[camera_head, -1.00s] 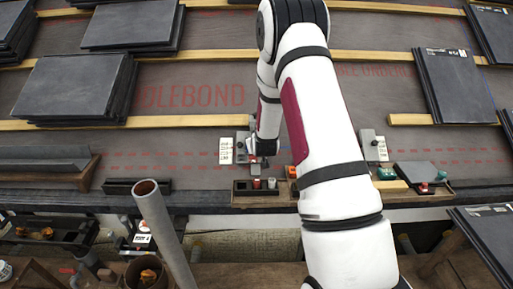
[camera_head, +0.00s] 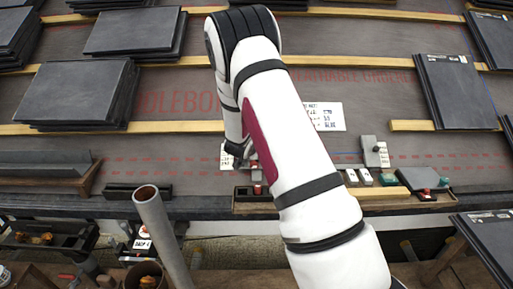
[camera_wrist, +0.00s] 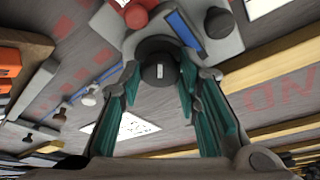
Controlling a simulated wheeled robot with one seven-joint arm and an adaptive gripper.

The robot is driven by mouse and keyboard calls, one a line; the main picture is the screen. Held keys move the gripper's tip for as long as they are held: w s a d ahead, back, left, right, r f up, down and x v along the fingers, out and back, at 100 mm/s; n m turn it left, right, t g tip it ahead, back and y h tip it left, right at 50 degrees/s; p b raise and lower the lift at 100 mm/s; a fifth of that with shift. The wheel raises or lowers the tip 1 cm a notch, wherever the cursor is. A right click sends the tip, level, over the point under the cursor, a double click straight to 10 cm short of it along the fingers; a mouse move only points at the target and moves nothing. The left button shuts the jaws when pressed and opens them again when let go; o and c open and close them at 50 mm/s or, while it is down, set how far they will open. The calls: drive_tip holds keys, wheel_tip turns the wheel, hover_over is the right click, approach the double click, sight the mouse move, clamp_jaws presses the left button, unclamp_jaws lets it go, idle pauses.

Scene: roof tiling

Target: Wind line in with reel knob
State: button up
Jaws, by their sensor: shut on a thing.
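A grey reel body (camera_wrist: 208,42) with a blue strip fills the top of the wrist view. A dark round knob (camera_wrist: 158,72) with a small white mark sits between the teal-padded fingers of my gripper (camera_wrist: 157,84), which is shut on it. In the head view my gripper (camera_head: 240,158) is low at the left end of the roof work strip, and my arm hides most of the reel. A red knob (camera_wrist: 136,16) shows beside the reel body. A thin blue line (camera_wrist: 100,78) runs to the left in the wrist view.
A second grey fixture (camera_head: 375,152) stands to the right, beside a wooden tray (camera_head: 400,206) with small items. A white printed sheet (camera_head: 327,116) lies behind my arm. Slate stacks (camera_head: 70,90) lie left and right. A grey pipe (camera_head: 160,235) rises at the front.

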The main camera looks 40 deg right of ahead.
drive_tip(key=shift+w+m+g+p, duration=0.1)
drive_tip(key=shift+m+g+p, duration=0.45)
drive_tip(key=shift+m, duration=0.55)
drive_tip(key=o, duration=1.1)
drive_tip(key=shift+o, duration=0.2)
drive_tip(key=v, duration=1.2)
drive_tip(key=shift+a+f, duration=0.1)
drive_tip(key=shift+f, duration=0.05)
